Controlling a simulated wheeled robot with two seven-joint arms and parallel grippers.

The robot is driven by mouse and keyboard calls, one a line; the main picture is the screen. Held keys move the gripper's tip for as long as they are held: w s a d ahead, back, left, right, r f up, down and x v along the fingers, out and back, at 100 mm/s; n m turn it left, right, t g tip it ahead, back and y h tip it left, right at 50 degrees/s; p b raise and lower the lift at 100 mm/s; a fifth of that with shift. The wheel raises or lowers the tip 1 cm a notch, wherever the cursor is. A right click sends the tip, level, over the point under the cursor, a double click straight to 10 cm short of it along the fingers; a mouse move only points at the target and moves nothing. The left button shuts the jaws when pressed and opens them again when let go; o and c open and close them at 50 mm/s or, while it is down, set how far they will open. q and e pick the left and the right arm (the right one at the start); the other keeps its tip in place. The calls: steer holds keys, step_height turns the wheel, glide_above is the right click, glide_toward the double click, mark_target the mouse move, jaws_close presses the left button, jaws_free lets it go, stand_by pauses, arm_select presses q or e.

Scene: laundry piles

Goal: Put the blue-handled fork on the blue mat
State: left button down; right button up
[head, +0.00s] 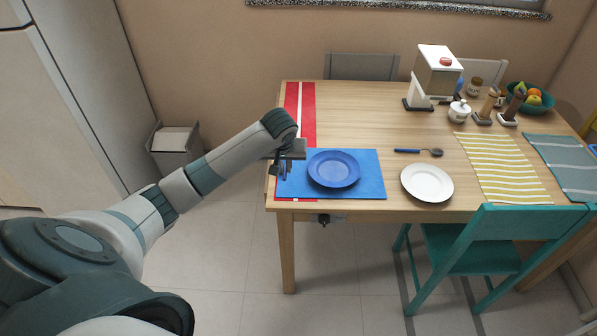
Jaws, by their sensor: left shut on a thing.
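My left gripper (284,170) is at the left end of the blue mat (368,188), low over its edge and left of the blue plate (334,169). It is shut on a thin thing, which I take to be the blue-handled fork; the fingers hide nearly all of it. Whether it touches the mat I cannot tell. The blue plate sits on the mat. A blue-handled utensil with a rounded end, looking like a spoon (418,152), lies on the table right of the mat. My right gripper is not in view.
A white plate (427,183) stands right of the mat. A red striped runner (308,115) lies by the table's left edge. A yellow striped mat (500,167), jars, a dispenser (437,75) and a fruit bowl (537,102) are farther right. A teal chair (480,245) stands in front.

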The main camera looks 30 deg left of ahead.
arm_select(q)
steer(key=w+f, duration=0.2)
steer(key=w, duration=0.1)
steer(key=w+d+f, duration=0.1)
steer(key=w, duration=0.1)
steer(key=shift+d+p, duration=0.1)
steer(key=shift+p, duration=0.25)
steer(key=shift+f, duration=0.5)
step_height(320, 180, down, 2)
steer(key=shift+p, duration=0.55)
steer(key=shift+f, duration=0.5)
steer(key=shift+f, duration=0.15)
steer(key=c, duration=1.8)
jaws_free()
